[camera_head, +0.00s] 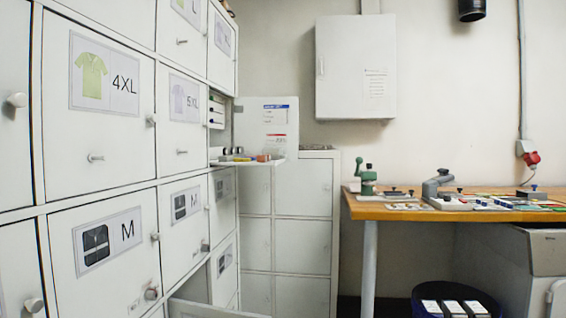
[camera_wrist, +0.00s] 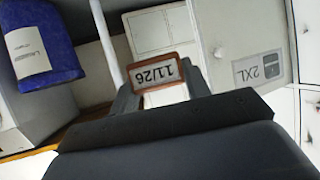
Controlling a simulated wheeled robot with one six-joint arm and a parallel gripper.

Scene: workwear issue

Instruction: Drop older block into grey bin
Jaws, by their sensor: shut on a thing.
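My gripper (camera_wrist: 160,90) shows in the wrist view only and is shut on a block (camera_wrist: 160,74). The block has a reddish-brown frame and a pale face marked "11/26", which appears upside down here. It is held between the two dark fingertips, clear of any surface that I can see. No second dated block can be made out for comparing ages. I cannot pick out a grey bin for certain in either view. The head view does not show my gripper or the block.
The wrist view shows a blue container (camera_wrist: 40,42) with a white label and a locker door marked "2XL" (camera_wrist: 250,66). In the head view, white lockers (camera_head: 100,170) fill the left. A wooden workbench (camera_head: 400,213) with tools stands right, a dark blue bin (camera_head: 422,292) below it.

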